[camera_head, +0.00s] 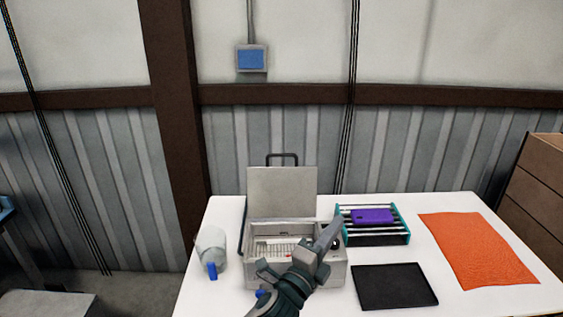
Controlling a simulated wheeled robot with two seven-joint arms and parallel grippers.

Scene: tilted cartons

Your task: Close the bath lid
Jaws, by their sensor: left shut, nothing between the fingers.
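The bath is a grey box (325,273) on the white table, left of the table's middle. Its lid (281,192) stands upright at the back, open, with a dark handle (283,157) above it. A white rack-like insert and small parts show inside the box. My left gripper (328,238) reaches up from the bottom of the view, in front of and over the box's right part. Its fingers are together with nothing between them, and it hides part of the box's front and inside. The lid is apart from the gripper. My right gripper is not in view.
On the white table (400,205), a clear container (211,245) with a blue part stands left of the box. A teal-edged rack (376,238) with a purple block (373,215), a black mat (394,287) and an orange cloth (478,250) lie to its right. Brown cartons (540,185) stand far right.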

